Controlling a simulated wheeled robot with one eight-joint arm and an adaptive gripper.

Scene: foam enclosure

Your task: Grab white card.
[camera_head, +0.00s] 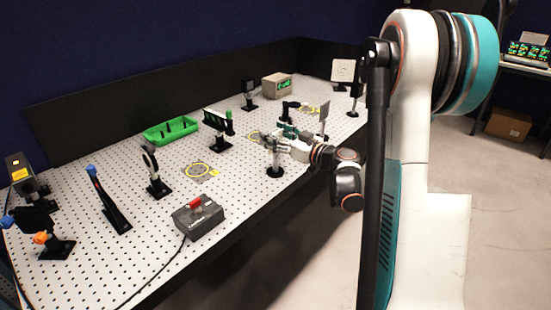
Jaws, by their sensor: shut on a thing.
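My gripper (262,138) is over the middle of the perforated table, small in view. It is shut on a post-mounted piece (275,168), whose dark post and round base show below it. The fingers hide the top of this piece, so I cannot tell whether it is a card. A thin pale grey card (324,113) stands upright on a dark mount to the right, behind my wrist and apart from the fingers. A white square plate (343,71) with a small mark stands at the far back right.
The perforated table (130,260) holds a grey box with a red switch (204,217), a green tray (171,130), a round-lens mount (154,172) and a beige instrument (277,85). Dark foam walls (150,95) line the back. Open floor lies right of the table.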

